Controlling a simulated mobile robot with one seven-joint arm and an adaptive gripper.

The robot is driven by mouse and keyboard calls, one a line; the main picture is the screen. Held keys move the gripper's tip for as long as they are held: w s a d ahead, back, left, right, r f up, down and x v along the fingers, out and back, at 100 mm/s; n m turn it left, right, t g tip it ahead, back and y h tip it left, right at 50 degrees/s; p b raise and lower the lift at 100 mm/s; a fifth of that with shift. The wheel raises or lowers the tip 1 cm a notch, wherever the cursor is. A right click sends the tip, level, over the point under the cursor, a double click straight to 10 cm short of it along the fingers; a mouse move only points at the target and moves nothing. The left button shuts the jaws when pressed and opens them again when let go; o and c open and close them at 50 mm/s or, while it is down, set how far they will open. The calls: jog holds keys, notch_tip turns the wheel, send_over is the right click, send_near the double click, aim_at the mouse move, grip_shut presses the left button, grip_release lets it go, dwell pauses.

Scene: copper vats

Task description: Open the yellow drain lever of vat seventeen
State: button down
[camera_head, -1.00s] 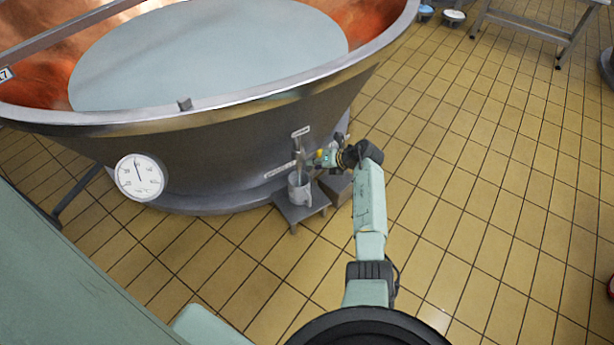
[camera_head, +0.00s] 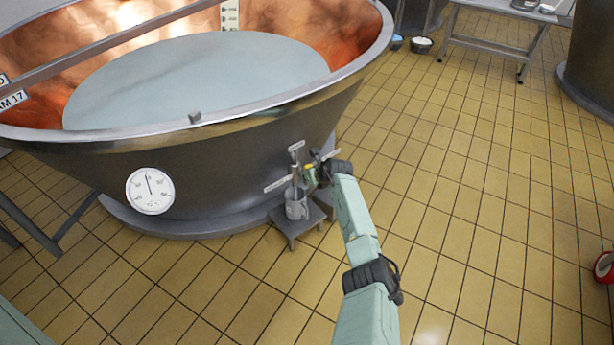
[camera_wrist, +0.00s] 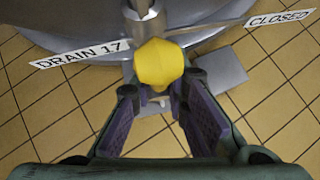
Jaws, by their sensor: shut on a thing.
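The copper vat (camera_head: 230,128) with a grey outer wall holds pale liquid and bears a plate ending in "17" at the far left. Its drain valve (camera_head: 295,165) sticks out low on the right of the wall. In the wrist view, the yellow lever knob (camera_wrist: 158,65) sits at the fingertips of my gripper (camera_wrist: 160,92), which is shut on it. The labels "DRAIN 17" (camera_wrist: 82,54) and "CLOSED" (camera_wrist: 279,18) lie to the left and right of the knob. In the head view my gripper (camera_head: 314,172) is beside the valve, partly hidden by my wrist.
A round dial gauge (camera_head: 150,191) is on the vat wall. A metal table (camera_head: 500,22) stands at the back right.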

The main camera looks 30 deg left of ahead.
jog(key=shift+s+a, duration=0.15)
jog(key=shift+s, duration=0.05)
dwell(0.5)
jog(key=c, duration=1.6)
grip_release()
jog(key=v, duration=1.2)
jog(key=shift+s+a, duration=0.1)
jog(key=shift+s, duration=0.1)
